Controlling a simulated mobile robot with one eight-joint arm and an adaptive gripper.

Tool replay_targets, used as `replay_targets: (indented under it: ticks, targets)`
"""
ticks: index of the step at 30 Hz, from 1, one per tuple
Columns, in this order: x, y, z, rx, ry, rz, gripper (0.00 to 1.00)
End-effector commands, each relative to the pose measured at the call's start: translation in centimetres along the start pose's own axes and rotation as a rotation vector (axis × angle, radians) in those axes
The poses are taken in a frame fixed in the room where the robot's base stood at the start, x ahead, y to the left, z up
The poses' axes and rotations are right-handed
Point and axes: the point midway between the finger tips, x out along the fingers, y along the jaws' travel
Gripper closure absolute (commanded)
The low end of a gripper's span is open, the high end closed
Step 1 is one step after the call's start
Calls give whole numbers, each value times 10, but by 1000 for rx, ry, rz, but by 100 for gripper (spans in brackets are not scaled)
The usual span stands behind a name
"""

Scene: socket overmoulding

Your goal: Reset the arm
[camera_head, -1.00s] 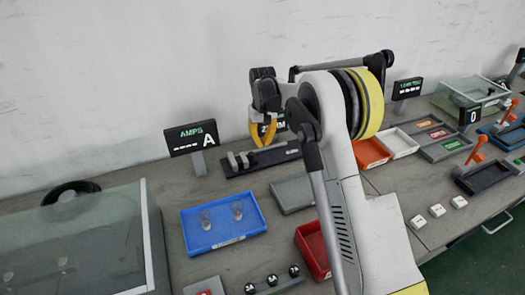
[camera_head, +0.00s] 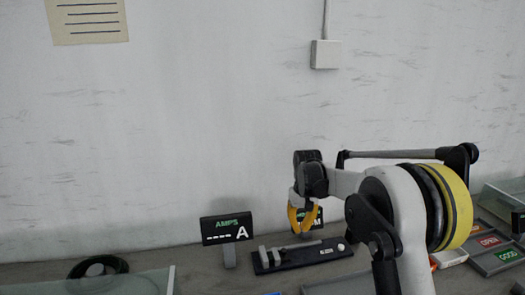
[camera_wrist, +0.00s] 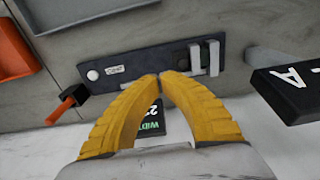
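My arm is raised and bent in the right half of the head view, with the forearm reaching left over the bench. My gripper (camera_head: 301,231) points down near the wall, above a dark fixture (camera_head: 278,261). In the wrist view my gripper (camera_wrist: 159,77) has its two yellow fingers curved together with their tips meeting, and nothing shows between them. The dark fixture also shows past the fingertips in the wrist view (camera_wrist: 140,70), apart from them.
The AMPS display (camera_head: 226,229) stands left of the fixture. A second display (camera_wrist: 152,126) is partly hidden behind the fingers. An orange tray (camera_wrist: 14,50) and an orange-handled lever (camera_wrist: 69,103) show in the wrist view. A glass-topped box (camera_head: 90,285) is at lower left.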

Motion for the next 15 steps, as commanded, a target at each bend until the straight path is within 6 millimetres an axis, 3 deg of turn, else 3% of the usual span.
replay_targets:
  ticks: [1, 6, 12, 15]
  targets:
    - [-22, 1, 13, 8, 23, 3, 100]
    - [-84, 3, 58, 37, 112, 13, 100]
    - [-136, 1, 124, 68, 215, 24, 100]
    - [-152, -1, 160, 85, 268, 29, 100]
